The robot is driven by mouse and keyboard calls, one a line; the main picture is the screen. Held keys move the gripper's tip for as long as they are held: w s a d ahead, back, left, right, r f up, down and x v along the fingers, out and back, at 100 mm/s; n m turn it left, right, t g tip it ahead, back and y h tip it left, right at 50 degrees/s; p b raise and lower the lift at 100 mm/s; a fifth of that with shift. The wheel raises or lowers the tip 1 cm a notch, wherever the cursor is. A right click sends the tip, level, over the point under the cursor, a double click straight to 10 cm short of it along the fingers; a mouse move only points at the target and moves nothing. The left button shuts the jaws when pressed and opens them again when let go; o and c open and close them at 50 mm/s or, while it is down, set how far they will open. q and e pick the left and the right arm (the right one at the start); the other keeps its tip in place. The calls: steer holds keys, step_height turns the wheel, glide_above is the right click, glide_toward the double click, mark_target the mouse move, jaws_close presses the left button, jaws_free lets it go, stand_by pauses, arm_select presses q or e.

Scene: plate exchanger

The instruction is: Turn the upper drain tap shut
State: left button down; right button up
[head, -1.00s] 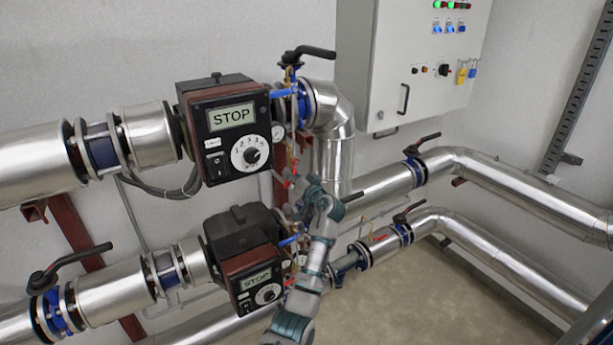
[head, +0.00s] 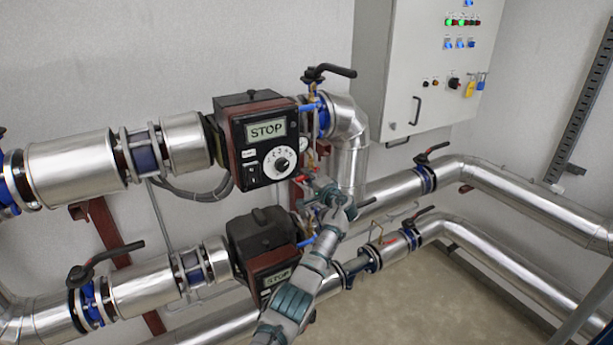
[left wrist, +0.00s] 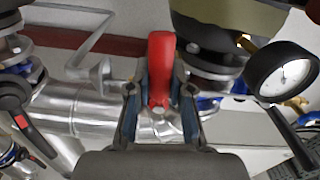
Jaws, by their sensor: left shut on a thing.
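The upper drain tap has a red lever handle (left wrist: 160,68), seen large in the left wrist view. My left gripper (left wrist: 160,105) is shut on this handle, with one finger on each side of it. In the head view my left gripper (head: 316,190) is below and right of the upper pump (head: 262,140), whose display reads STOP. A small bit of red (head: 302,178) shows beside the fingers there; the gripper hides most of the tap. My right gripper is in neither view.
A round gauge (left wrist: 282,75) is close on the right in the left wrist view. A black-handled valve (head: 328,72) is above, and steel pipes (head: 380,190) run to the right. A control cabinet (head: 400,80) hangs behind.

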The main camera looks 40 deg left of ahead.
arm_select(q)
steer(key=shift+m+p, duration=0.5)
steer(key=shift+m, duration=0.3)
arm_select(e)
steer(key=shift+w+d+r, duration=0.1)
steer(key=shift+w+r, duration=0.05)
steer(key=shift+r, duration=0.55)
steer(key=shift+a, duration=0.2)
arm_select(q)
steer(key=c, duration=1)
jaws_free()
steer(key=shift+w+a, duration=0.1)
steer(key=shift+w, duration=0.05)
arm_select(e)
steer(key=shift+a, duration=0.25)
